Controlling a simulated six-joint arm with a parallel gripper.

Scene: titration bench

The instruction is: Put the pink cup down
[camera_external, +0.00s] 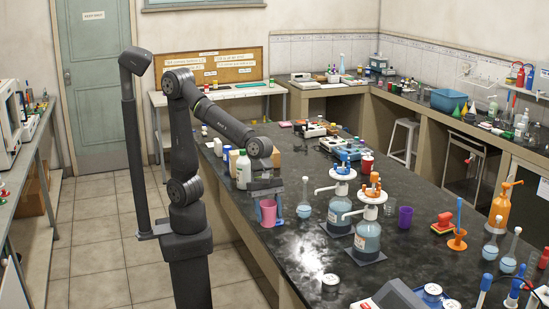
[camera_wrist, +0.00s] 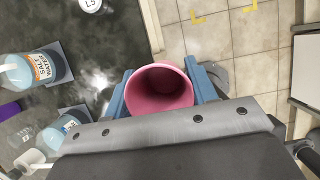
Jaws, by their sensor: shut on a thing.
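The pink cup (camera_external: 267,213) is upright between the blue fingers of my gripper (camera_external: 268,204), near the left edge of the black bench top (camera_external: 310,247). In the wrist view the cup (camera_wrist: 160,92) shows its open, empty mouth, with one blue finger of my gripper (camera_wrist: 161,98) pressed on each side. My gripper is shut on the cup. The cup's base is hidden in the wrist view, and I cannot tell whether it touches the bench.
Two bottles with pump tops, one blue-topped (camera_external: 340,207) and one orange-topped (camera_external: 367,237), stand right of the cup. A small flask (camera_external: 304,209) is close beside my gripper. A purple cup (camera_external: 405,217) stands farther right. A white-lidded jar (camera_external: 330,283) stands in front.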

